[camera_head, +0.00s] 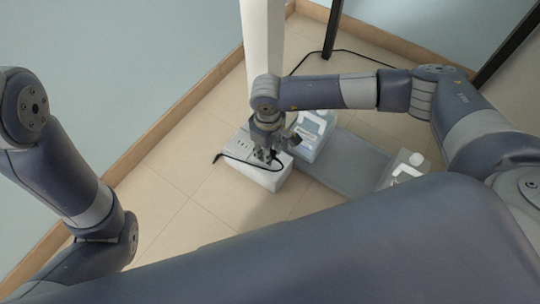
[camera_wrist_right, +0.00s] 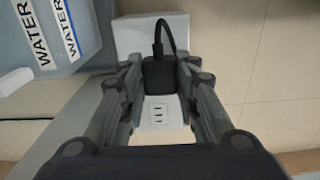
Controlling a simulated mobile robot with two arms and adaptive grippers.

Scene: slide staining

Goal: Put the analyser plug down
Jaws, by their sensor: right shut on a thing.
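My right gripper (camera_head: 266,152) points down over a white socket box (camera_head: 262,179) on the floor. In the right wrist view the gripper (camera_wrist_right: 161,84) is shut on the black analyser plug (camera_wrist_right: 159,76), which sits between its fingers. The plug's black cable (camera_wrist_right: 167,33) bends away at the top; it also shows in the head view (camera_head: 238,159), running left over the box. A free outlet (camera_wrist_right: 159,115) on the box shows beside the plug. I cannot tell whether the plug touches the box. My left gripper is out of view.
A bluish container marked WATER (camera_wrist_right: 60,30) stands close beside the box; it also shows in the head view (camera_head: 310,140). A white post (camera_head: 262,45) rises behind. Floor at left is clear.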

